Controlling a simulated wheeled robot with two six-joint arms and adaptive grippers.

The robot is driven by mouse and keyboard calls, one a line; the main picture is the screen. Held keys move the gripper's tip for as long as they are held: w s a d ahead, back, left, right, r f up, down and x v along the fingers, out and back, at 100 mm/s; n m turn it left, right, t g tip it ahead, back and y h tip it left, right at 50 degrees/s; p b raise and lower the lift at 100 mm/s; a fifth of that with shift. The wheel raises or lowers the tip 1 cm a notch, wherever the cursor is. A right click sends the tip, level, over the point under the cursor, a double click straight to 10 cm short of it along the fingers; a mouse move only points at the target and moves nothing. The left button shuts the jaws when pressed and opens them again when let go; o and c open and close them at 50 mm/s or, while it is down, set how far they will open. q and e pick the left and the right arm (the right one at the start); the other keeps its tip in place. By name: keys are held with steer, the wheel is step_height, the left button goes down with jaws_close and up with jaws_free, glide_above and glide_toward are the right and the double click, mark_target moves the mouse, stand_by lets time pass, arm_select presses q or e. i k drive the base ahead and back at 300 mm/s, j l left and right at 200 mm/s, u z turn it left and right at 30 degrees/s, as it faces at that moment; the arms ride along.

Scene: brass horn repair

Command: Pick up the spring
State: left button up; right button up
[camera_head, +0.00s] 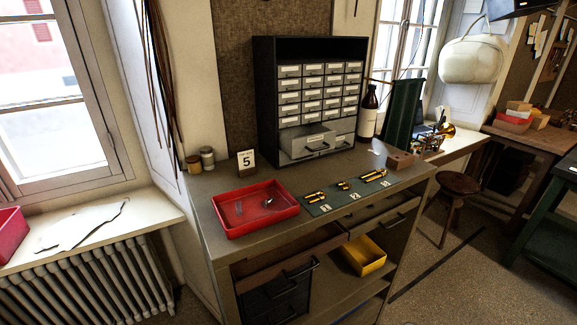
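A red tray (229,228) stands on the workbench at its left front. A small silvery piece (268,202) lies in the right part of the tray. It may be the spring, but it is too small to tell for sure. A green mat (334,206) lies just right of the tray, with several brass parts (344,186) in a row on it. Neither of my grippers is in view.
A drawer cabinet (312,70) stands at the back of the workbench, with a large lower drawer (304,143) pulled out. A brown bottle (368,108), small jars (207,157), a "5" card (246,162) and a wooden block (400,160) stand nearby. A yellow bin (363,257) sits below.

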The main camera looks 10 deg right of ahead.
mark_target(238, 204)
steer(key=i+j+z, duration=0.1)
steer(key=j+z, duration=0.25)
steer(key=j, duration=0.75)
steer(key=j+z, duration=0.3)
steer(key=j, duration=0.8)
